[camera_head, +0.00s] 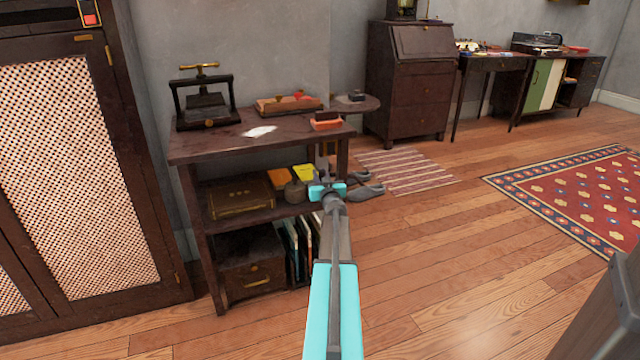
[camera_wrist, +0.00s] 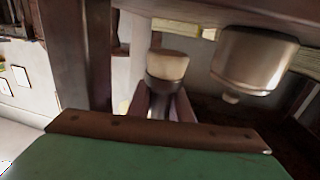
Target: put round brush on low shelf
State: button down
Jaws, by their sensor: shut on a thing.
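The round brush (camera_wrist: 168,65) shows in the wrist view, with a pale rounded head and a dark collar. My gripper (camera_wrist: 165,103) is shut on it below the collar; its handle is mostly hidden. In the head view my gripper (camera_head: 326,189) is at the right end of the dark wooden stand, about level with its low shelf (camera_head: 235,222). I cannot make out the brush clearly there. The wrist view appears upside down, with the shelf board along its top. I cannot tell whether the brush touches the shelf.
A metal pot (camera_wrist: 253,62) is close beside the brush; a brass-trimmed box (camera_head: 240,197) and a yellow item (camera_head: 303,173) share the shelf. A black press (camera_head: 204,105) stands on top. Open floor lies to the right.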

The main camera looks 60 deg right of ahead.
jog(key=shift+f+b, duration=1.25)
jog(key=shift+f, duration=0.4)
jog(key=shift+f, duration=0.1)
jog(key=c, duration=1.6)
grip_release()
jog(key=shift+r, duration=0.2)
jog(key=shift+p+v, duration=0.55)
jog(key=shift+v, duration=0.8)
jog(key=shift+p+v, duration=1.35)
jog(key=shift+v, duration=3.35)
jog(key=shift+w, duration=0.1)
